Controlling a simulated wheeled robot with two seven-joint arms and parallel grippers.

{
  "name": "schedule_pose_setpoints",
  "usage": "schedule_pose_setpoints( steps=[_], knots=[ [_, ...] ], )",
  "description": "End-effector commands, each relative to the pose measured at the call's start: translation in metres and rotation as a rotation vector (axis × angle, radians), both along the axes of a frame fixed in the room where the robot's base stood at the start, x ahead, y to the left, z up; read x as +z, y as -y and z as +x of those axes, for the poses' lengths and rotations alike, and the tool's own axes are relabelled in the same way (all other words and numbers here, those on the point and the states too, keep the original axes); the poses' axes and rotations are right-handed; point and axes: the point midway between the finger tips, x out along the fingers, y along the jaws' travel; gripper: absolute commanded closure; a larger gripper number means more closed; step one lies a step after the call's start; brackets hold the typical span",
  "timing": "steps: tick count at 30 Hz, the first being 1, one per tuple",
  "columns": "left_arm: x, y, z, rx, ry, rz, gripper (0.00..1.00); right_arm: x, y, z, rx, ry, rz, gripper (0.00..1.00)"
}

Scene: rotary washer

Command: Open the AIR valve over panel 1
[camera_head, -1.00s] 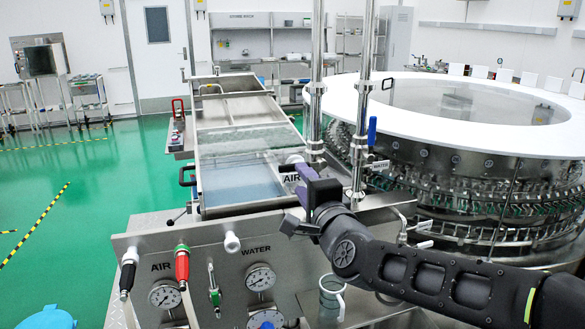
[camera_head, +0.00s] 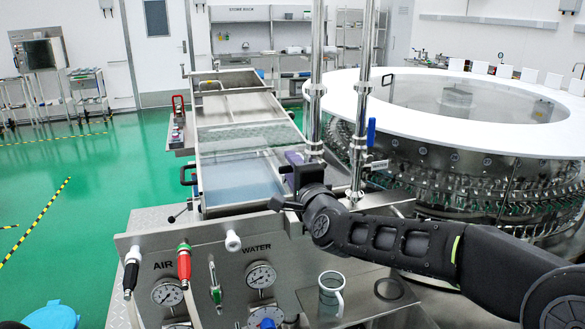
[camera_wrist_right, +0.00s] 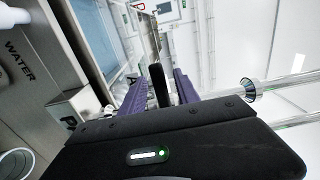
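My right gripper (camera_head: 293,163) is at the left vertical steel pipe (camera_head: 316,110), above the front panel. It hides the AIR valve and its label in the head view. In the right wrist view the two purple fingers of the gripper (camera_wrist_right: 158,84) stand apart. A black upright bar (camera_wrist_right: 157,84) shows between them, with gaps visible at its sides; I cannot tell whether it is the valve's handle. Part of a label with an "A" (camera_wrist_right: 131,80) shows by the left finger. My left gripper is not in view.
A second pipe with a blue valve handle (camera_head: 371,131) stands to the right. The front panel (camera_head: 211,250) carries gauges and red, black and green-tipped fittings. The round washer (camera_head: 470,150) fills the right.

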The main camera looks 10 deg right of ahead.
Motion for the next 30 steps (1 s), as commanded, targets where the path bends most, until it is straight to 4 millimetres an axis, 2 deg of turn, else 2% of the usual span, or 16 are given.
schedule_pose_setpoints(
  steps=[2, 13, 30],
  knots=[
    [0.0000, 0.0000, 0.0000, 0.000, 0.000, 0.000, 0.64, 0.0001, -0.0001, -0.0001, 0.000, 0.000, 0.000, 0.69],
    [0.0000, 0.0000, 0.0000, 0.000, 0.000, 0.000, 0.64, 0.0001, -0.0002, -0.0003, 0.000, 0.000, 0.000, 0.99],
    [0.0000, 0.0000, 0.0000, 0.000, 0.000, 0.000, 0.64, -0.0003, -0.0003, -0.0003, 0.001, -0.001, 0.000, 1.00]
  ],
)
